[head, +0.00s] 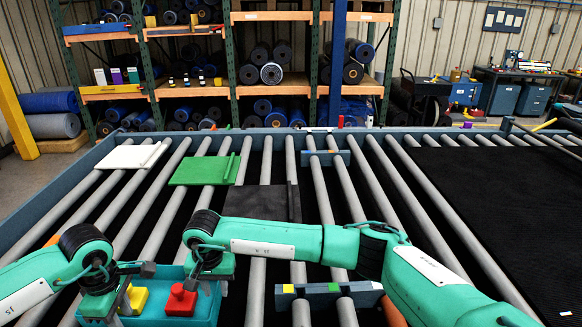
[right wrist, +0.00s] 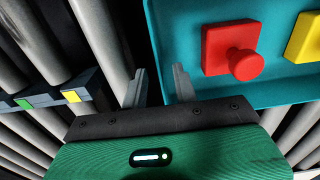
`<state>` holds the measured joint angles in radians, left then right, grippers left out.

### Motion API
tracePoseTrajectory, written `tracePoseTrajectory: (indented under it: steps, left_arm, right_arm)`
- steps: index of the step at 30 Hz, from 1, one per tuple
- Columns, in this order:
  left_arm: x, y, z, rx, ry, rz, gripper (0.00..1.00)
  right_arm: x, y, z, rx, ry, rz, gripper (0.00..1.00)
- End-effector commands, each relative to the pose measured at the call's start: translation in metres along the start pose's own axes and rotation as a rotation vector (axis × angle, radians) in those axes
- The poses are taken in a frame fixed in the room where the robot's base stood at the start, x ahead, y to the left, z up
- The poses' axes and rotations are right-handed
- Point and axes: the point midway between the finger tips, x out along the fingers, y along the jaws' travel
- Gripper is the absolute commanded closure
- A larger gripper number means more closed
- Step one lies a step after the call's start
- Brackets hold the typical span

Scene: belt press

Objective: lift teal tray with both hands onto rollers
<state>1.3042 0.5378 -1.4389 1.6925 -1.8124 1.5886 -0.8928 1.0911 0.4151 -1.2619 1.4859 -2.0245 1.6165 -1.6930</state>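The teal tray (head: 207,308) is at the bottom left of the head view, above the near rollers; whether it touches them is hidden. It holds a red knobbed block (head: 181,300) and a yellow block (head: 136,298). In the right wrist view, the tray (right wrist: 183,35) is at the upper right. My right gripper (right wrist: 160,75) is open there, with one finger on each side of the tray's edge and gaps showing. My left gripper (head: 133,270) is at the tray's left part in the head view; its fingers are too small and covered to judge.
Grey rollers (head: 325,190) run away from me inside a blue frame. A white panel (head: 128,157), a green panel (head: 200,171) and a dark panel (head: 262,203) lie on them. A black belt (head: 475,205) is at right. A blue-grey bar (head: 330,290) crosses the near rollers.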

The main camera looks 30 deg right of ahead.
Motion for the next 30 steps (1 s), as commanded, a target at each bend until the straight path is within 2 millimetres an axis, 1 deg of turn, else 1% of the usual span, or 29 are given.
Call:
tracePoseTrajectory:
  steps: [8,30]
  left_arm:
    - [0.000,0.000,0.000,0.000,0.000,0.000,0.71]
    - [-0.005,0.001,0.000,0.000,0.000,0.000,0.71]
  right_arm:
    - [-0.002,0.000,0.000,0.000,0.001,0.000,0.71]
    - [-0.038,0.000,0.000,0.000,0.001,0.000,0.71]
